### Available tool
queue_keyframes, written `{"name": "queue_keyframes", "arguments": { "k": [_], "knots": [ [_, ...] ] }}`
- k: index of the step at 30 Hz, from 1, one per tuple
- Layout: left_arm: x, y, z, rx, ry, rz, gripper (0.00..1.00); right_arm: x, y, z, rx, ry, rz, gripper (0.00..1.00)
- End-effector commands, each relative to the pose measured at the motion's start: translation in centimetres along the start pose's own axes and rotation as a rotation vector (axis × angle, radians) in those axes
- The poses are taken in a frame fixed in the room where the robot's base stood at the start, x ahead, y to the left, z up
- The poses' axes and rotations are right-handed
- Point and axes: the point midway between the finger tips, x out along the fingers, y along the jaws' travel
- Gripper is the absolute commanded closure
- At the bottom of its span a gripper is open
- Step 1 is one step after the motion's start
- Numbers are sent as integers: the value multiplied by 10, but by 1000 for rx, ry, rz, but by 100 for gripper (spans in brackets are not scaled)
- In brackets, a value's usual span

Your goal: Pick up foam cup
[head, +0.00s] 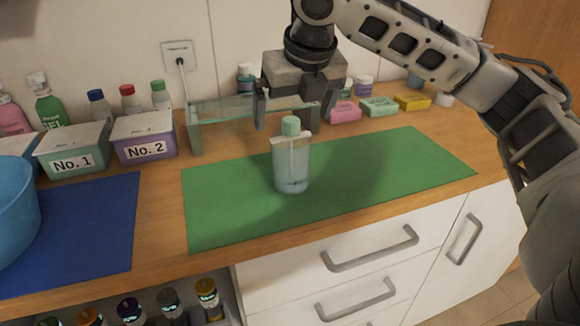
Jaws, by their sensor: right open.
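A translucent, pale blue-green bottle-like container (292,172) with a pale green cap stands upright on the green mat (400,158). No separate cup shape is clear on the mat, and I cannot tell whether this container is the foam cup. My right gripper (289,115) points down with its fingers spread to either side of the cap. It is open and holds nothing. Whether the fingers are level with the cap or behind it is hard to tell. My left gripper is not in view.
A clear-topped stand (193,130) is behind the mat. Boxes No. 1 (75,150) and No. 2 (145,137), a blue mat (100,225) and a blue bowl (15,210) are left. Coloured soap bars, including a yellow one (411,102), lie behind right. The green mat's right half is clear.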

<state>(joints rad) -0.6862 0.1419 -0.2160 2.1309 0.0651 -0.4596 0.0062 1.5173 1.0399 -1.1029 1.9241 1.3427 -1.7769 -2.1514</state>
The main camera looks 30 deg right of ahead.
Motion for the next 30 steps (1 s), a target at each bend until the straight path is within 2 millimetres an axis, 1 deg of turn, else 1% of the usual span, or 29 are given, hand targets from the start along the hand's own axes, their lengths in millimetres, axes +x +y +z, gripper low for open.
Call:
{"name": "queue_keyframes", "arguments": {
  "k": [1,3,8,15,18,21,26,29,30],
  "knots": [
    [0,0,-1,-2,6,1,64,8,0,0,1,2,-1,1],
    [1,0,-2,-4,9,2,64,14,0,0,1,0,0,1],
    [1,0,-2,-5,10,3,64,24,0,-1,1,0,0,1],
    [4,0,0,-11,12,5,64,59,-3,-4,1,1,-1,1],
    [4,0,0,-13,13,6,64,68,-3,-4,0,1,0,1],
    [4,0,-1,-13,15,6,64,71,-3,-4,0,-1,1,1],
    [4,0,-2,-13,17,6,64,70,-3,-4,-1,-1,1,1],
    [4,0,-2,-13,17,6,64,70,-3,-4,-1,-1,1,26],
    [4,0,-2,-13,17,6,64,70,-3,-4,0,-1,1,37]
  ]
}}
